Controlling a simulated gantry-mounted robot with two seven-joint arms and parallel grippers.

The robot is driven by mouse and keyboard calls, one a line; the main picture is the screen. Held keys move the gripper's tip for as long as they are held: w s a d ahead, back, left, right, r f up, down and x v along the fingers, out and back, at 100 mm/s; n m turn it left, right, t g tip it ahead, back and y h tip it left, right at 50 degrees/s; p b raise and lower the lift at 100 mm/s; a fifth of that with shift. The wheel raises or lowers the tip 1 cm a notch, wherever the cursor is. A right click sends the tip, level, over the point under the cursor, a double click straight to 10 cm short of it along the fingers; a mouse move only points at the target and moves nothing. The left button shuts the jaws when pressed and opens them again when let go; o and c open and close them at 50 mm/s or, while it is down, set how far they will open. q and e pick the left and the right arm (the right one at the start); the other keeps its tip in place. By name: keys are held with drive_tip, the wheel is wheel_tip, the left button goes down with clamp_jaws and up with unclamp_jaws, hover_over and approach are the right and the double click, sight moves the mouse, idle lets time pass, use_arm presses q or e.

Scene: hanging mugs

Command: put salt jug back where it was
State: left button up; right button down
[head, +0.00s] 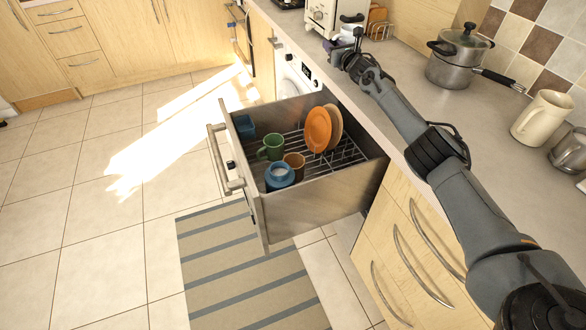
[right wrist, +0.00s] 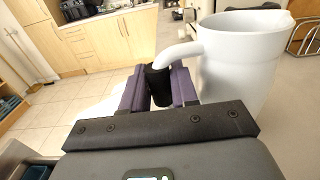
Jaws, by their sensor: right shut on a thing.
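The salt jug, a white jug (right wrist: 240,65) with a curved handle, fills the right part of the right wrist view. My right gripper (right wrist: 160,88) has its purple fingers around the handle, and the lower end of the handle is hidden between black finger pads. In the head view, my right gripper (head: 343,48) is at the far part of the counter with the small white jug (head: 347,36) at its tip. The jug looks upright; whether its base touches the counter cannot be told. My left gripper is not in view.
The counter (head: 455,125) holds a lidded pot (head: 458,70), a cream pitcher (head: 541,117) and a metal vessel (head: 570,152). A white appliance (head: 322,16) and a wire rack (head: 378,22) stand near the jug. An open drawer (head: 315,198) with plates and mugs juts out below.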

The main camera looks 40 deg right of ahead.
drive_tip(key=shift+f+b, duration=0.4)
drive_tip(key=shift+f, duration=0.15)
idle(0.4)
drive_tip(key=c, duration=0.9)
unclamp_jaws()
drive_tip(key=shift+r, duration=0.1)
drive_tip(key=shift+o, duration=0.6)
drive_tip(key=shift+s, duration=0.15)
drive_tip(key=shift+s+a+p, duration=0.15)
drive_tip(key=shift+s+p, duration=0.3)
drive_tip(key=shift+s, duration=0.15)
drive_tip(key=v, duration=0.6)
drive_tip(key=shift+s+a, duration=0.45)
drive_tip(key=shift+s, duration=0.55)
drive_tip(key=shift+s+a, duration=0.3)
drive_tip(key=shift+s, duration=0.15)
